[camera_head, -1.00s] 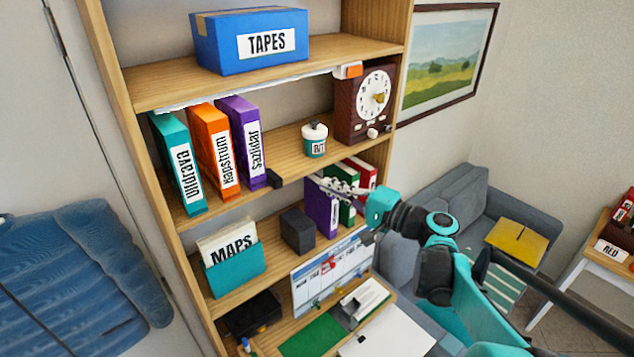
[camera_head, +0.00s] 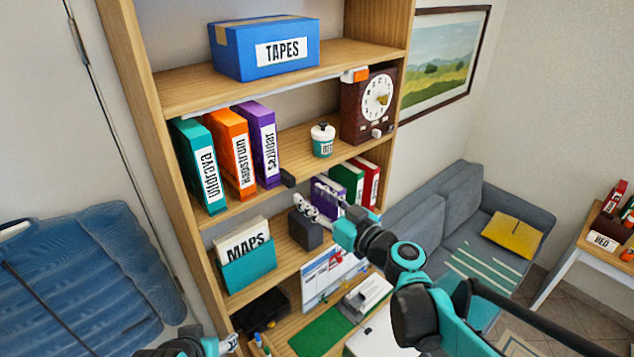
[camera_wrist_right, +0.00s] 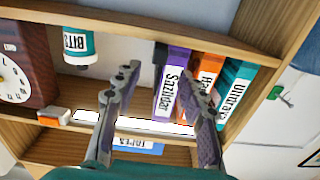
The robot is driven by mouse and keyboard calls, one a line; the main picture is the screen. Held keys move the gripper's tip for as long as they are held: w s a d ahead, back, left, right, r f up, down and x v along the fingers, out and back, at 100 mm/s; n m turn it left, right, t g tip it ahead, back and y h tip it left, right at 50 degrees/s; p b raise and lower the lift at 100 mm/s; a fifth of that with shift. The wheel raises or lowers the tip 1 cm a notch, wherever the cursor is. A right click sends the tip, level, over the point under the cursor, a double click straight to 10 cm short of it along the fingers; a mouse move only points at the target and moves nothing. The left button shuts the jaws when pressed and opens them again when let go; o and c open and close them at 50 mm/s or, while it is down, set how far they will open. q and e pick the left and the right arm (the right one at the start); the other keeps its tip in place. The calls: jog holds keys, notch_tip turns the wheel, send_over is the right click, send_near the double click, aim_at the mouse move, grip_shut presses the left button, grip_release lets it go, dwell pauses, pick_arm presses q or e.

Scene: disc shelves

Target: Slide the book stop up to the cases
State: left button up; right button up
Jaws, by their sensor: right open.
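Teal (camera_head: 199,165), orange (camera_head: 230,152) and purple (camera_head: 262,145) cases stand in a row on the middle shelf. A small dark block (camera_head: 288,177), which looks like the book stop, is just right of the purple case; whether they touch I cannot tell. It also shows in the right wrist view (camera_wrist_right: 160,53). My right gripper (camera_head: 311,196) is open and empty, in front of the shelves, below and right of that block. In the right wrist view its fingers (camera_wrist_right: 163,78) are spread, with the purple case behind. My left gripper (camera_head: 222,345) shows only partly at the bottom edge.
Below are a larger dark block (camera_head: 305,230), more cases (camera_head: 346,180) and a MAPS holder (camera_head: 248,270). Shelf space between stop and jar is clear.

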aim_at(293, 183)
jog(key=p+x, duration=0.1)
jog(key=x, duration=0.7)
jog(key=shift+s+d, duration=0.1)
grip_shut()
